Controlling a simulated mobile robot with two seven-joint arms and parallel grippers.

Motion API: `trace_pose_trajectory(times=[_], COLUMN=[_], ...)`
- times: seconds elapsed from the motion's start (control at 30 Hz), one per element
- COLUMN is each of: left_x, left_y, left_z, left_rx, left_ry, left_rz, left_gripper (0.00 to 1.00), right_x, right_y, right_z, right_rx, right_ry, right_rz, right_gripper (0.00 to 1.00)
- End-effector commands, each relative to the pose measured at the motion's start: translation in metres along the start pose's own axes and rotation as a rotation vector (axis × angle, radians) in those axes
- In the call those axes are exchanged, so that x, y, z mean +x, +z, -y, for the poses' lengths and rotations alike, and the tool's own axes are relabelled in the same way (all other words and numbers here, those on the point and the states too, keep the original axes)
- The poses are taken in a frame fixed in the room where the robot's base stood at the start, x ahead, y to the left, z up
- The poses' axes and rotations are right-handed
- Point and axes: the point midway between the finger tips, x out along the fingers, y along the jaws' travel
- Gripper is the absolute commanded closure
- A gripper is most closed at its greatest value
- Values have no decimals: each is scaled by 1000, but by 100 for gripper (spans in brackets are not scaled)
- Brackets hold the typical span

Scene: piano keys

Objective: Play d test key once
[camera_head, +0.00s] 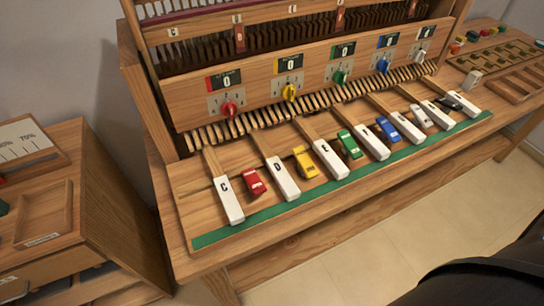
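The D test key (285,182) is a white block marked with a dark D, on a wooden lever in the front row of the keyboard. It lies between a red block (254,182) on its left and a yellow block (305,162) on its right. The white C key (229,202) is at the left end, and the white E key (331,162) is to the right of the yellow block. Nothing covers the D key or touches it from above. Neither of my grippers is in view.
More white and coloured blocks continue right along the row. A green strip (300,205) runs along the front edge. Behind stand coloured knobs, including a yellow knob (290,92), under number displays. A wooden cabinet (105,190) is at left. The floor in front is clear.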

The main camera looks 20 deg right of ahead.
Motion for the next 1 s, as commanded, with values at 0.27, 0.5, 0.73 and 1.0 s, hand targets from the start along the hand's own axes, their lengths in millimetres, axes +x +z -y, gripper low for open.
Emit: trace_pose_trajectory(times=[0.27,0.5,0.73,1.0], left_x=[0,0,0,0], left_y=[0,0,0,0], left_z=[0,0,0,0], left_rx=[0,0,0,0], left_ry=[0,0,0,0], left_rz=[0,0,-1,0], left_gripper=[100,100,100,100], right_x=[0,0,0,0], right_y=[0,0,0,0], right_z=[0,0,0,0], right_rx=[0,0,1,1], right_ry=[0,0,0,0], right_rz=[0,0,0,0], right_gripper=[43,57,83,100])
